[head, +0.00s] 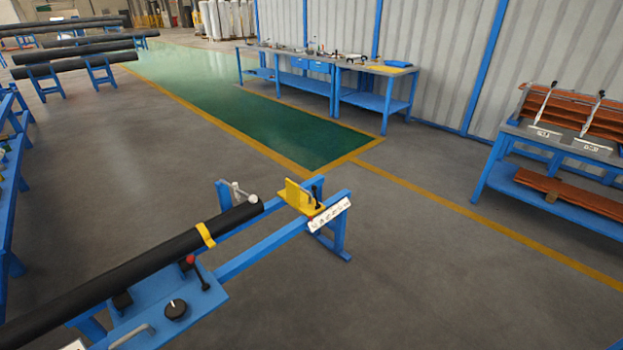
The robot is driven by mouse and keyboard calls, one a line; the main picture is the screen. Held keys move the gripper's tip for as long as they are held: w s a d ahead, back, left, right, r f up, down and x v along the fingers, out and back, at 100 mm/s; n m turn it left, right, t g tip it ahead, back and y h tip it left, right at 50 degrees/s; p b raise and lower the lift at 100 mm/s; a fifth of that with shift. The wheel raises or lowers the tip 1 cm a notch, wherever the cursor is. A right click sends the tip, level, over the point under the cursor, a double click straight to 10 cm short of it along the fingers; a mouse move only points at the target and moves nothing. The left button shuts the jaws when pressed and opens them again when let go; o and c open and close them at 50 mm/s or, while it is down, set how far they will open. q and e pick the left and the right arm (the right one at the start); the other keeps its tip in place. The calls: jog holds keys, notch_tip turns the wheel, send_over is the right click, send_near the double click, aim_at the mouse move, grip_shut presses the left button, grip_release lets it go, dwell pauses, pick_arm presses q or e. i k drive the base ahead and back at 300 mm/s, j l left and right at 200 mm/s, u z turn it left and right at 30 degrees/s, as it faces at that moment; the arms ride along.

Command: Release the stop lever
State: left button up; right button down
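A yellow angled stop plate (294,197) stands at the far end of a blue pipe stand (272,248). A small dark lever (315,194) stands upright beside the plate, by a white scale strip (330,214). A long black pipe (135,268) lies on the stand with a yellow band (205,235) around it. Its far end is short of the yellow plate. A red-knobbed lever (194,269) stands nearer, beside the pipe. No label shows which lever is the stop lever. Neither of my grippers is in view.
A black knob (176,309) and a grey handle (132,336) sit on the near blue plate. A grey-knobbed clamp (243,193) stands left of the pipe end. A bench (508,128) with two levers stands right. The floor (420,270) right of the stand is clear.

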aim_at(313, 188)
jog(key=i+l, duration=0.1)
jog(key=i, duration=0.9)
jog(key=u, duration=1.3)
